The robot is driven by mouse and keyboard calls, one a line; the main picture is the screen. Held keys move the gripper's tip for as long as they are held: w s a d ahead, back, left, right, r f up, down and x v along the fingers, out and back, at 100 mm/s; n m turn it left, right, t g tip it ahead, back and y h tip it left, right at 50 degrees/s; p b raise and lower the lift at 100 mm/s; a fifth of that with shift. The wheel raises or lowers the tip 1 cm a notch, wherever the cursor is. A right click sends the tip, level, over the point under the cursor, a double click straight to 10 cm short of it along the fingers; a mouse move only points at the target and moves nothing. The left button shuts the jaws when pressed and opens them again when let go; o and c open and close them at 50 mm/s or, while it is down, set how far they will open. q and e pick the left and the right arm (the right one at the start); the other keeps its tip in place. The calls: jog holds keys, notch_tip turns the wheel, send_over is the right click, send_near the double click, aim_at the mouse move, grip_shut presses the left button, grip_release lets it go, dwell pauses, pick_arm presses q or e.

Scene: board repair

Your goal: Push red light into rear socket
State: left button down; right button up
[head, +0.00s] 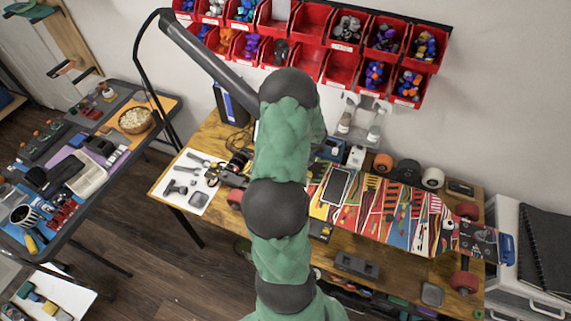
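A longboard (400,218) with a bright multicoloured deck lies across the wooden workbench. Its right end has a dark section (478,241) with a blue piece (507,249) at the tip and red wheels (463,283) beside it. Its left part is mostly hidden by my green-covered arm, with a red wheel (235,197) showing left of the arm. I cannot make out the red light or the rear socket for certain. I cannot see either gripper; the visible arm rises through the middle and hides part of the bench.
The workbench (190,228) holds a white sheet (183,197) with tools at left and loose wheels (432,177) along the back. Red bins (342,66) hang on the wall. A dark pole crosses above. A cluttered table (75,222) stands at left, white drawers (506,212) at right.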

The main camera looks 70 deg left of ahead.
pick_arm(q)
jog(key=shift+f, duration=0.45)
dwell(0.4)
jog(key=c, duration=0.5)
grip_release()
jog(key=shift+r, duration=0.25)
jog(key=shift+r, duration=0.35)
jog(key=shift+r+p, duration=1.1)
jog(key=shift+p, duration=0.2)
jog(key=shift+r+p, duration=2.45)
jog(key=shift+r, duration=0.45)
